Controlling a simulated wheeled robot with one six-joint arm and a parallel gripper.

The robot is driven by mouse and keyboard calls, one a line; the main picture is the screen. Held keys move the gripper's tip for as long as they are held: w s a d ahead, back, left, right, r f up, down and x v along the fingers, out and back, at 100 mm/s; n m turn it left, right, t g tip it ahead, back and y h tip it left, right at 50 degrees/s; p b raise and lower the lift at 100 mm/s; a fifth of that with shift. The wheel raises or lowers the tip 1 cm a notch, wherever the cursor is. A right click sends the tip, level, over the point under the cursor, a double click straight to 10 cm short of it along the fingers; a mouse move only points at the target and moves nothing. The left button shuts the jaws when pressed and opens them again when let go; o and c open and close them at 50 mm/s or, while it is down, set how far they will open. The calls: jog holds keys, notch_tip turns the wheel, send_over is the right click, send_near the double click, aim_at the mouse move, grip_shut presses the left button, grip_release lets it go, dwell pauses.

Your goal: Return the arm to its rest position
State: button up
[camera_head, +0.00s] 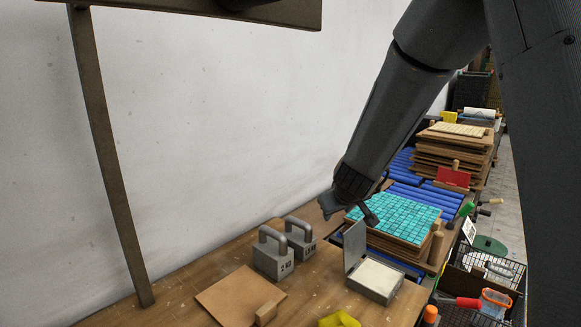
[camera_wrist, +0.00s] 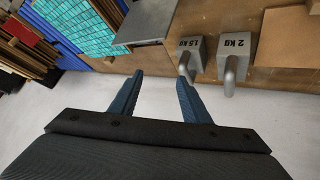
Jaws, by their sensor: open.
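My gripper (camera_head: 347,211) hangs at the end of my arm, above the bench near the turquoise mosaic sheet (camera_head: 402,217) in the head view. In the wrist view my gripper (camera_wrist: 160,84) has its two blue-grey fingers spread apart, with nothing between them. The mosaic sheet lies on a stack of boards; part of it is hidden behind my gripper in the head view. It also shows at the top left of the wrist view (camera_wrist: 85,25).
Two weights with handles, marked 2 kg (camera_head: 272,259) and 1.5 kg (camera_wrist: 193,54), stand on the wooden bench (camera_head: 215,278). A grey box with its lid up (camera_head: 374,279), a square board (camera_head: 238,293) and a yellow cloth (camera_head: 340,320) are nearby. A wire basket (camera_head: 487,262) is at right.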

jog(key=s+d+f+m+g, duration=0.1)
jog(key=s+d+f+g, duration=0.1)
jog(key=s, duration=0.8)
jog(key=s+d+f+m+g, duration=0.1)
jog(key=s+d+g, duration=0.1)
jog(key=s, duration=0.8)
jog(key=s+d+f+m+g, duration=0.2)
jog(key=s+g, duration=0.1)
jog(key=s, duration=0.7)
jog(key=shift+f, duration=0.35)
